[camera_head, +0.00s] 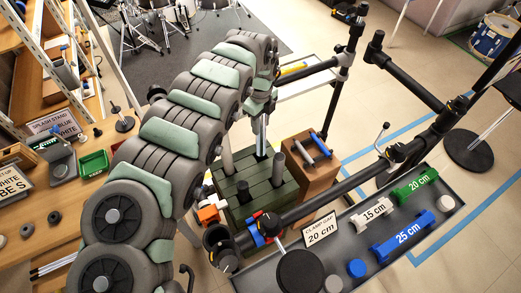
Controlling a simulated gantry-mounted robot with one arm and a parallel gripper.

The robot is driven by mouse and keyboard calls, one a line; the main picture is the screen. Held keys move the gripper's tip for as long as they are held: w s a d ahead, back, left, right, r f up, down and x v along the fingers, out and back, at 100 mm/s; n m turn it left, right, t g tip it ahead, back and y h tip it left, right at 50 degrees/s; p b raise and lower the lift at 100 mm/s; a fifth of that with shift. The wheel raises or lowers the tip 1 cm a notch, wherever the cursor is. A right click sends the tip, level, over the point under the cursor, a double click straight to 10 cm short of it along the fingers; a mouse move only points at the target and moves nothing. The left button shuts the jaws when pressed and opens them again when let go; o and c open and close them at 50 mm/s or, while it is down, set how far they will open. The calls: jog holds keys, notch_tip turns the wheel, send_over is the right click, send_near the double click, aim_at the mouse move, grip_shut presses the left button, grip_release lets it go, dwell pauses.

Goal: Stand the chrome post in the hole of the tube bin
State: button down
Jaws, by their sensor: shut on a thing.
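The tube bin (262,203) is a dark green slatted box in the middle of the view. A grey tube, a black tube (243,189) and a dark grey tube (279,168) stand up from its top. The chrome post (261,135) is a thin, bright, upright rod at the bin's far side. My gripper (264,105), at the far end of my grey and green arm, is shut on the post's upper part. The fingertips are small and partly hidden. The post's lower end meets the bin's far top edge in the picture; I cannot tell whether it is in a hole or above it.
A brown box (308,167) with tubes on top stands right of the bin. Black stand bars cross close to the bin. A grey tray (378,258) with green, white and blue blocks lies at the lower right. A wooden bench is at left.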

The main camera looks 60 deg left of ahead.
aim_at(260, 145)
notch_tip(260, 145, down, 12)
jog(key=shift+a+f+b, duration=0.1)
jog(key=shift+b, duration=1.15)
jog(key=shift+f, duration=0.15)
jog(key=c, duration=1)
grip_release()
notch_tip(260, 145, up, 12)
jog(key=p, duration=0.2)
jog(key=shift+p, duration=0.4)
